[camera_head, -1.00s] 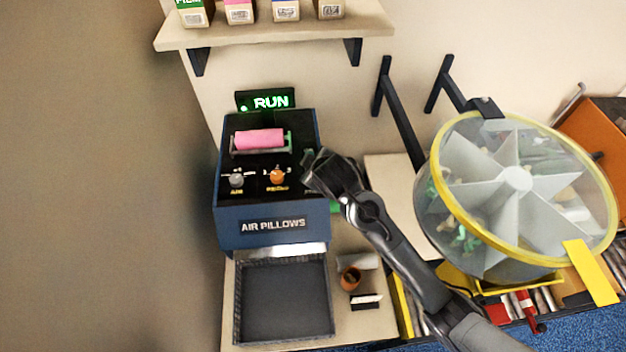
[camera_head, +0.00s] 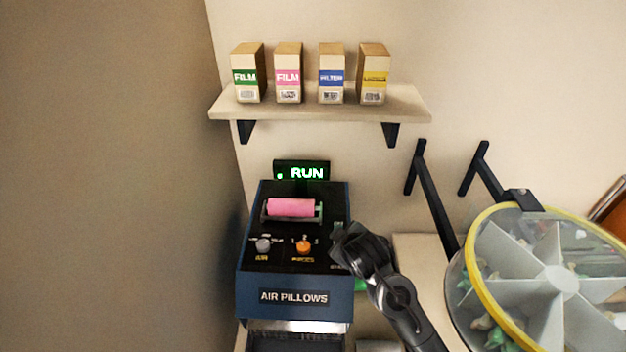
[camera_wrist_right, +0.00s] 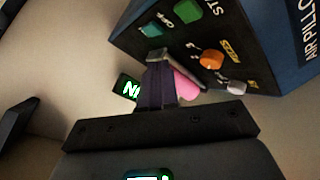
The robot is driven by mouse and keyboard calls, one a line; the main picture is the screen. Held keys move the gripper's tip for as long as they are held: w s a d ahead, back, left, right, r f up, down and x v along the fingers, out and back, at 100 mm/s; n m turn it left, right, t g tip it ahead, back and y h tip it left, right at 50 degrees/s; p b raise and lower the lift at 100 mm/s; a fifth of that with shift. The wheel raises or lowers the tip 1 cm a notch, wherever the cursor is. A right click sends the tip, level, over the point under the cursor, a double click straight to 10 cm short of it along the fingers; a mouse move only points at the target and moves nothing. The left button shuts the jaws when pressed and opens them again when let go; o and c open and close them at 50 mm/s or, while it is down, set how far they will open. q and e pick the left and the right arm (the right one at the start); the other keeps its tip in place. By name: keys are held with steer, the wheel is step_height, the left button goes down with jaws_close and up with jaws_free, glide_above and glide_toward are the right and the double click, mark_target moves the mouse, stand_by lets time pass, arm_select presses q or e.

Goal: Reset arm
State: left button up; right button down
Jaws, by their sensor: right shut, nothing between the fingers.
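My right gripper (camera_head: 345,240) is at the right edge of the air pillows machine (camera_head: 294,297), by its control panel. In the right wrist view the gripper (camera_wrist_right: 157,58) is shut and empty, its fingertips close to the panel with the orange knob (camera_wrist_right: 210,58) and the green button (camera_wrist_right: 186,34); contact cannot be told. The machine carries a pink roll (camera_head: 291,207), and its sign (camera_head: 302,172) reads RUN in green. My left gripper is not in view.
A round yellow-rimmed divided drum (camera_head: 556,280) stands at the right, near dark wall brackets (camera_head: 432,185). A tray (camera_head: 295,343) shows partly below the machine. Left is a bare wall.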

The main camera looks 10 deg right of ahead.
steer(key=m+g, duration=0.1)
glide_toward(345, 275)
steer(key=x, duration=0.4)
steer(key=shift+w+d, duration=0.1)
steer(key=shift+w, duration=0.05)
steer(key=s+d+f+m+g, duration=0.1)
steer(key=s+f, duration=0.1)
steer(key=s, duration=0.6)
steer(key=s+d+f+m+g, duration=0.1)
steer(key=s+f+m+g, duration=0.1)
steer(key=s, duration=0.7)
steer(key=s+d+f+m+g, duration=0.1)
steer(key=s+f+m, duration=0.1)
steer(key=s, duration=0.7)
steer(key=shift+s+d+f+g+y, duration=0.3)
steer(key=shift+f+y, duration=0.1)
steer(key=shift+f, duration=0.25)
